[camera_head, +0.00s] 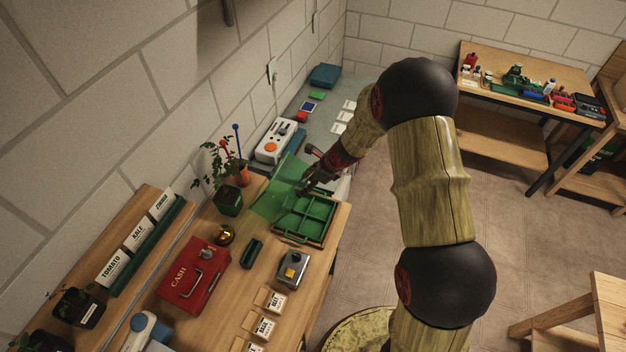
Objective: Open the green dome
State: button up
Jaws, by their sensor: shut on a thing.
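The green dome (276,199) is a see-through green cover standing tilted up over the back of the green tray (303,240). The tray is divided into compartments, and its front part shows uncovered. My gripper (306,190) is at the dome's upper right edge, shut on it. My own arm comes in from the right, and the wrist partly hides the fingers and the edge they hold.
A potted plant (229,201) stands close left of the dome. A white device with an orange button (270,146) stands behind. A red cash box (194,275), a small grey box (292,268) and a dark green holder (252,253) sit nearby. The floor (520,240) at right is open.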

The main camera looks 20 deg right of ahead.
aim_at(277, 171)
jog(key=w+a+p, duration=0.1)
jog(key=w+a, duration=0.1)
jog(key=a, duration=0.1)
jog(key=w+a+r+p, duration=0.1)
jog(key=w+a, duration=0.1)
jog(key=a, duration=0.1)
jog(key=w+a+r+p, duration=0.1)
jog(key=w+a, duration=0.1)
jog(key=a, duration=0.1)
jog(key=shift+w, duration=0.15)
jog(key=shift+w+a+f, duration=0.15)
jog(key=shift+w+a, duration=0.35)
jog(key=shift+a, duration=0.2)
jog(key=shift+f, duration=0.1)
jog(key=o, duration=1.7)
jog(key=shift+c, duration=0.2)
jog(key=shift+o, duration=0.2)
jog(key=shift+w+r, duration=0.15)
jog(key=shift+r, duration=0.05)
jog(key=shift+d+r, duration=0.1)
jog(key=shift+r, duration=0.2)
jog(key=v, duration=1.1)
